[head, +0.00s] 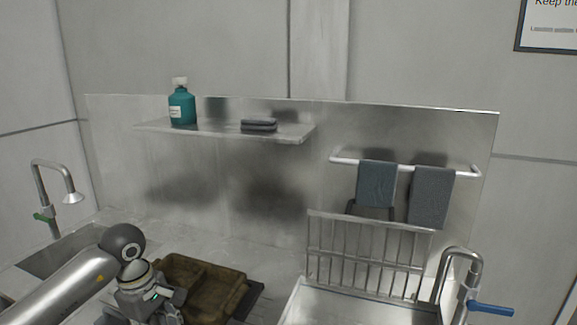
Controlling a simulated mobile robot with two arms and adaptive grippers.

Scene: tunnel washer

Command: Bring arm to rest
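My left arm comes in from the lower left of the head view, and its wrist hangs at the left front edge of a brown tray. The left gripper (160,308) is at the bottom of the picture, partly cut off. Its fingertips are not clearly seen, so I cannot tell whether it is open or shut. My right arm and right gripper do not show.
The brown compartmented tray (232,296) lies on the counter beside my wrist. A sink with a tap (68,197) is at left. A wire rack (368,258) and a blue-handled tap (490,308) stand at right. A shelf (222,131) holds a teal bottle (181,106).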

